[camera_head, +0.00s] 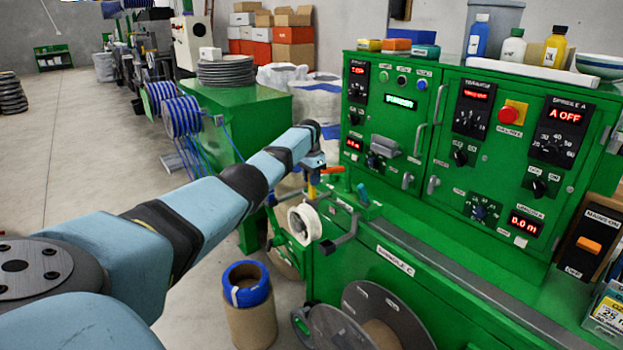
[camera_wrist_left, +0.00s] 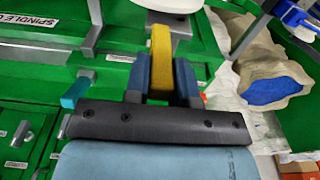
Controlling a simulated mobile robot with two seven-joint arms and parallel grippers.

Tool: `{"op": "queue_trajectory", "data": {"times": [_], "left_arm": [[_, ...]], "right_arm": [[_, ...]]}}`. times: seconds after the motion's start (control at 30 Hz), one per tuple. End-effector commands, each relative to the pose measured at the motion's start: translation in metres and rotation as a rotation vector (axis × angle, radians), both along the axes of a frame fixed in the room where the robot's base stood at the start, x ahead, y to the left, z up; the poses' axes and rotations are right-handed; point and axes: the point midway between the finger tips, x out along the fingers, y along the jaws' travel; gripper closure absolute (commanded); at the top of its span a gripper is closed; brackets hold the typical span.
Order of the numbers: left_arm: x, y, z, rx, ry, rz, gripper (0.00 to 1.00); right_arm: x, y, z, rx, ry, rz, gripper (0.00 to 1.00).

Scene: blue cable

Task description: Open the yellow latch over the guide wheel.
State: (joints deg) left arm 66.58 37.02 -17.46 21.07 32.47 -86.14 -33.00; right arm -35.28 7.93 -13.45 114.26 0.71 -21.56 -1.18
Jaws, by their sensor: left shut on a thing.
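My left gripper (camera_head: 313,163) comes in from the left, its wrist over the front of the green machine. In the left wrist view, its two blue fingers (camera_wrist_left: 161,75) are shut on the yellow latch (camera_wrist_left: 160,48), one on each side of it. In the head view, only a small yellow-orange piece of the latch (camera_head: 312,190) shows under the gripper. The white guide wheel (camera_head: 304,223) is just below, on a green bracket. The latch's pivot is hard to make out. My right gripper is not in view.
The green control cabinet (camera_head: 448,140) stands behind and to the right. An orange-red handle (camera_head: 332,170) is close beside the gripper. A grey reel (camera_head: 372,315) is low in front, and a cardboard drum with a blue ring (camera_head: 248,283) stands on the floor.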

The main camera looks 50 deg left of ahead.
Motion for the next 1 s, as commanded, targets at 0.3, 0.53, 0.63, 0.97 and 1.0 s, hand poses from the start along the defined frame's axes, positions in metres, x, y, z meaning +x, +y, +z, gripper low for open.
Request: {"op": "queue_trajectory", "data": {"times": [0.3,0.53,0.63,0.97,1.0], "left_arm": [[0.0,0.0,0.0,0.0,-0.001,0.0,0.51],[0.0,0.001,0.01,0.001,-0.002,-0.001,0.51],[-0.002,0.001,0.027,0.002,-0.004,0.0,0.51],[-0.006,0.001,0.1,0.001,-0.003,0.0,0.51],[-0.007,0.001,0.108,0.002,-0.004,0.0,0.51]], "right_arm": [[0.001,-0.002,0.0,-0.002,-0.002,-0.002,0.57],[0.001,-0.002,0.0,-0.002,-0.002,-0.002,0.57],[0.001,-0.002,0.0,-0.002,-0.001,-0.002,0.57],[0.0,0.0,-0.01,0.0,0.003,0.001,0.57],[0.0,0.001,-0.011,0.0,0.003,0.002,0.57]]}}
